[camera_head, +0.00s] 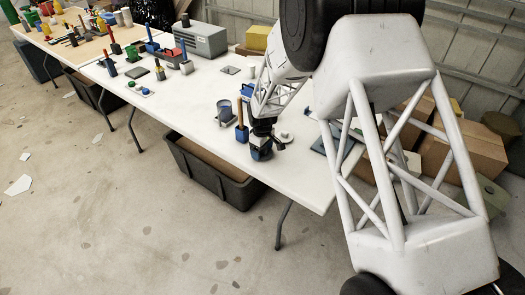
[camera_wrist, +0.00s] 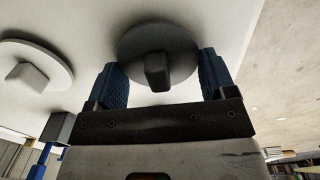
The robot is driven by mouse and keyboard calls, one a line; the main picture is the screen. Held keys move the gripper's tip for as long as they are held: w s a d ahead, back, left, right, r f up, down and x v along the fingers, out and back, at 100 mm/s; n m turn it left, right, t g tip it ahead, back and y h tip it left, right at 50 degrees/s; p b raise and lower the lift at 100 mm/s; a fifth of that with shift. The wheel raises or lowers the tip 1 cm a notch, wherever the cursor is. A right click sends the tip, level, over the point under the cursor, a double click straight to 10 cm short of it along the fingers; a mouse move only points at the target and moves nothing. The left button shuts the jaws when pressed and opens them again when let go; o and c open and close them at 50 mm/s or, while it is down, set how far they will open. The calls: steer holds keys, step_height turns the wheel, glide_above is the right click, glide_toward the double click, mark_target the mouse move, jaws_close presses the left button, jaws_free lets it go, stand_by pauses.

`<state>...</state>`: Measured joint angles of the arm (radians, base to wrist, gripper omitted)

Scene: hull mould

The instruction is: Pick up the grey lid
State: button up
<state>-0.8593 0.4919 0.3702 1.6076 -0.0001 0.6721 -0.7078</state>
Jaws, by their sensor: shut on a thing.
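The grey lid (camera_wrist: 135,42) is a dark round disc with a block-shaped knob, seen in the wrist view between the two blue finger pads. In the head view my gripper (camera_head: 262,148) is low over the near right part of the white table. The lid is too small and covered to make out there, and whether it is clear of the surface cannot be told.
A paler lid with a knob (camera_wrist: 28,73) lies beside the held one on the white table (camera_head: 205,120). A dark blue holder with a brown stick (camera_head: 241,133) and a blue-grey cup (camera_head: 224,110) stand close left of my gripper. A black crate (camera_head: 215,178) is under the table.

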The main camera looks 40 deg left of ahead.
steer(key=shift+r, duration=0.85)
step_height(320, 180, up, 2)
steer(key=shift+d, duration=0.1)
steer(key=s+d+r, duration=0.1)
steer(key=s+d, duration=0.9)
steer(key=d, duration=0.1)
steer(key=shift+s+d, duration=0.3)
steer(key=shift+d, duration=0.1)
steer(key=shift+r, duration=0.1)
steer(key=w+a+r+n, duration=0.1)
steer(key=w+a+r, duration=0.2)
steer(key=w+a, duration=0.7)
steer(key=w+a+r, duration=0.4)
steer(key=w+a, duration=0.5)
steer(key=w, duration=0.1)
steer(key=s+a+r+n, duration=0.1)
steer(key=a+n, duration=0.4)
steer(key=a, duration=1.5)
steer(key=shift+s+a+r, duration=0.2)
steer(key=shift+s+r, duration=0.2)
steer(key=shift+r, duration=0.3)
